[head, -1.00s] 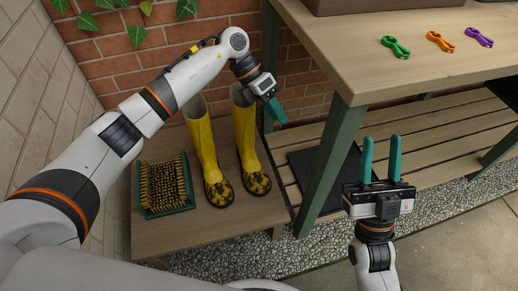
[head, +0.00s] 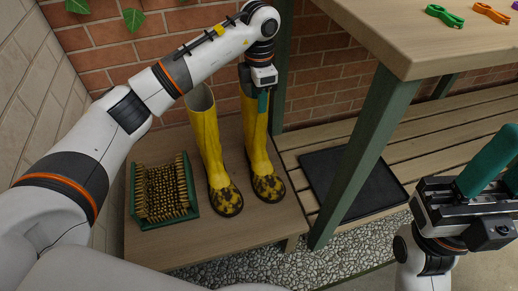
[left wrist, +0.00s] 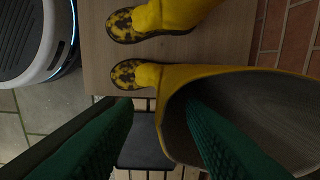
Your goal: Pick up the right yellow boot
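The right yellow boot (head: 257,145), with a black-blotched toe, stands upright on a low wooden platform (head: 175,240). My left gripper (head: 262,103) is at its top, pointing down. In the left wrist view its green fingers (left wrist: 160,104) are apart: one reaches into the opening of the right boot (left wrist: 180,78), the other is outside. The boot's wall lies between them, with visible space beside the outer finger. The left yellow boot (head: 207,140) stands upright close beside it. My right gripper (head: 508,158) is open and empty at the right edge, away from the boots.
A green-framed bristle brush (head: 162,190) sits left of the boots. A green table leg (head: 352,160) stands to their right, with a black tray (head: 312,190) behind it on a slatted shelf. A brick wall is behind. Clips, including a green one (head: 445,16), lie on the tabletop.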

